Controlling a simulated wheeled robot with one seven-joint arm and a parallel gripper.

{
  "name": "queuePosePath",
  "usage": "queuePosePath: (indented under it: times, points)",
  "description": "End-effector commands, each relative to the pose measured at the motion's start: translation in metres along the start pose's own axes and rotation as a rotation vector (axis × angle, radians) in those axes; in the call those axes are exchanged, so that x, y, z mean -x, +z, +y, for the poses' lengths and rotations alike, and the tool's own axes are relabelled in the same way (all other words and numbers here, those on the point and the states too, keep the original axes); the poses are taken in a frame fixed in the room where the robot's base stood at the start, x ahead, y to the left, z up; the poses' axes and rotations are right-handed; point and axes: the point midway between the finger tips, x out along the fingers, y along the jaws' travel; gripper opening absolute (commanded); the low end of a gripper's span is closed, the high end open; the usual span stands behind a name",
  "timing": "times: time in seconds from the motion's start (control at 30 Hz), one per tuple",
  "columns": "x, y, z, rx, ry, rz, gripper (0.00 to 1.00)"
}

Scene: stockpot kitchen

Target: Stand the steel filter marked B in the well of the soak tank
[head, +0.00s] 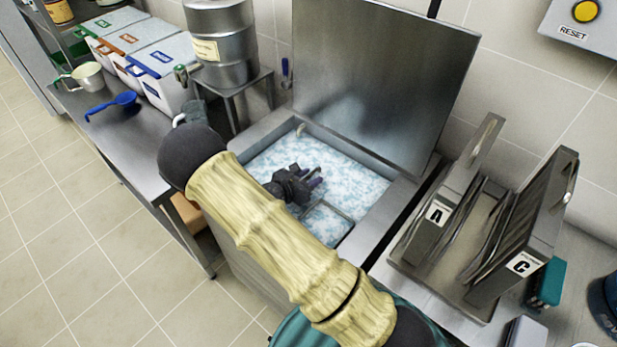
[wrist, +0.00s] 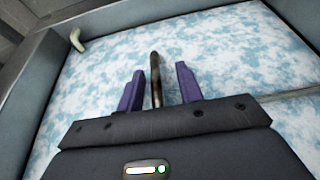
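The soak tank (head: 375,172) stands open, full of white and blue foam. My gripper (head: 316,182) is inside the tank, low over the foam. In the wrist view its two purple fingers (wrist: 160,86) are apart. A thin, dark metal bar (wrist: 155,78) rises between them, with a gap on each side; it may be a handle, but what it belongs to is hidden. A thin metal edge shows in the foam at right (wrist: 285,95). No letter B shows in either view. The well's floor is hidden under foam.
Filters marked A (head: 438,213) and C (head: 523,264) stand in a rack right of the tank. The raised lid (head: 385,75) is behind it. A drum (head: 222,45) on a stand is at back left. A small pale hook (wrist: 76,40) is at the tank wall.

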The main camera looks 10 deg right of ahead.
Motion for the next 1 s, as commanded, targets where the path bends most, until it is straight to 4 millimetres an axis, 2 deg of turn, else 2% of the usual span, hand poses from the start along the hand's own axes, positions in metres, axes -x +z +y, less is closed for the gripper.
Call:
queuePosePath:
  times: [0.13, 0.27, 1.0]
  points:
    - [0.001, -0.001, -0.001, 0.003, 0.000, 0.005, 0.36]
    - [0.005, 0.009, 0.000, 0.002, 0.000, 0.004, 0.36]
    - [0.043, 0.103, 0.000, 0.001, 0.000, 0.002, 0.36]
